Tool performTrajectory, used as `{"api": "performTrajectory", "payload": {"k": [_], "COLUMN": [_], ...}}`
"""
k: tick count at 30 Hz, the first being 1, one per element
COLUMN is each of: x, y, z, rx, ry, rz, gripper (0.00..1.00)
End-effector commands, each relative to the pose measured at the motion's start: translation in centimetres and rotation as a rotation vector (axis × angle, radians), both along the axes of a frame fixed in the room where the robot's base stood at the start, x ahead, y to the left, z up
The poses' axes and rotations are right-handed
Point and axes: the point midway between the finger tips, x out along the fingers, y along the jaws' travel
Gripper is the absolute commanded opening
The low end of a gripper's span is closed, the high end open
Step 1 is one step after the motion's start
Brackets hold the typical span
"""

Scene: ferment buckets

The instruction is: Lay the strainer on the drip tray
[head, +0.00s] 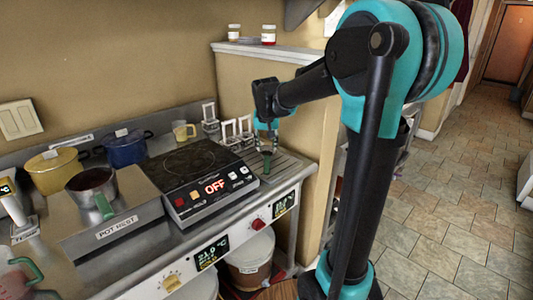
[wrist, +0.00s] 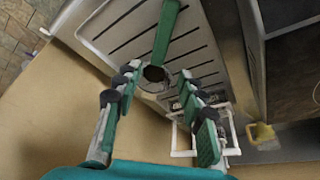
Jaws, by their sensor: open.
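The strainer (wrist: 165,38) has a green handle and a small round head. It appears to lie on the slotted metal drip tray (wrist: 108,27) in the wrist view, with its head near the tray's edge. In the head view its green part (head: 266,162) shows over the drip tray (head: 288,166), right of the cooker. My gripper (wrist: 158,80) is open, with its fingertips apart on either side of the strainer's head. In the head view my gripper (head: 272,144) is just above the strainer. Whether the fingers touch it I cannot tell.
White wire frames (head: 236,128) stand close behind the tray, and show beside my finger in the wrist view (wrist: 230,135). A hot plate (head: 190,175) reading OFF is left of the tray. A yellow mug (head: 181,132) stands behind it. A wall ledge (head: 270,50) rises behind the tray.

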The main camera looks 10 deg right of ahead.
Motion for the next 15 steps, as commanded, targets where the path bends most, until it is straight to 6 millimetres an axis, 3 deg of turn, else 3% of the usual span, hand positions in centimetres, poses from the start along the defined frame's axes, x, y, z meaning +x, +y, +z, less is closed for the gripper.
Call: {"api": "performTrajectory", "payload": {"k": [7, 15], "x": [-1.4, -2.4], "y": [0.2, 0.0], "z": [3.5, 3.8], "rx": [0.0, 0.0], "ry": [0.0, 0.001], "rz": [0.001, 0.002], "gripper": [0.4, 0.4]}}
